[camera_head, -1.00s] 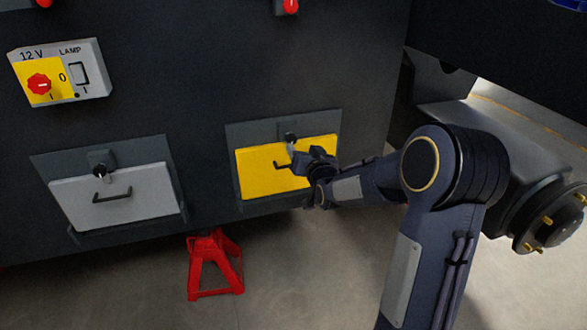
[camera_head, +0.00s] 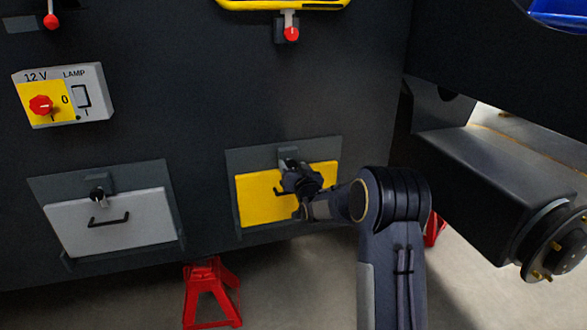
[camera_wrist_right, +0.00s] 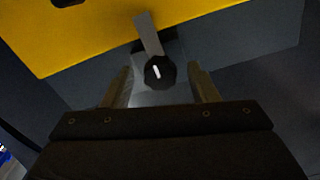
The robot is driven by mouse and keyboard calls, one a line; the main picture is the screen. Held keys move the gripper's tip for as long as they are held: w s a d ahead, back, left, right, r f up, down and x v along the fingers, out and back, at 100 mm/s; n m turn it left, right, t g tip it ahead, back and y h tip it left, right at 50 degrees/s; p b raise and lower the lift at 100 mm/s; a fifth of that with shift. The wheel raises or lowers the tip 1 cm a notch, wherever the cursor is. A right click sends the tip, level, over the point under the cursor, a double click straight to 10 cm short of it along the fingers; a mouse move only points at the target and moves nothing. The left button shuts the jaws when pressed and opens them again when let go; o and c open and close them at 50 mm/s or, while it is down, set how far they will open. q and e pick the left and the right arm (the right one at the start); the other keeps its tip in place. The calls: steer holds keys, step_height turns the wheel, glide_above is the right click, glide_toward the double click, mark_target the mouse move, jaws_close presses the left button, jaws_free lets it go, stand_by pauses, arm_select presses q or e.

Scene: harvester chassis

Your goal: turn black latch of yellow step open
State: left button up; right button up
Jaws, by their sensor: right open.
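The yellow step (camera_head: 259,203) is a yellow panel with a black handle, set in a grey recess low on the dark chassis wall. In the right wrist view, its black latch (camera_wrist_right: 160,73) is a round knob with a white mark. A grey tab (camera_wrist_right: 148,34) runs from the knob over the edge of the yellow panel (camera_wrist_right: 95,38). My right gripper (camera_head: 289,165) is at the top edge of the step and hides most of the latch in the head view. In the wrist view the right gripper (camera_wrist_right: 162,85) is open, with one finger on each side of the knob, apart from it.
A grey step (camera_head: 115,225) with its own black latch and handle is on the left. Above it is a 12 V lamp switch box (camera_head: 63,95). A red-tipped lever (camera_head: 290,30) hangs above the yellow step. Red jack stands (camera_head: 212,292) are below. A wheel hub (camera_head: 553,240) is at right.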

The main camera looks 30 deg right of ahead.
steer(key=c, duration=1)
steer(key=shift+o, duration=0.2)
steer(key=n+b, duration=0.3)
steer(key=shift+f, duration=0.15)
steer(key=n+b, duration=0.3)
steer(key=n, duration=0.1)
steer(key=shift+n, duration=0.3)
steer(key=n+b, duration=0.3)
steer(key=n, duration=0.2)
steer(key=shift+a+n, duration=0.1)
steer(key=shift+n, duration=0.2)
steer(key=shift+n+b, duration=1.5)
steer(key=shift+n, duration=0.8)
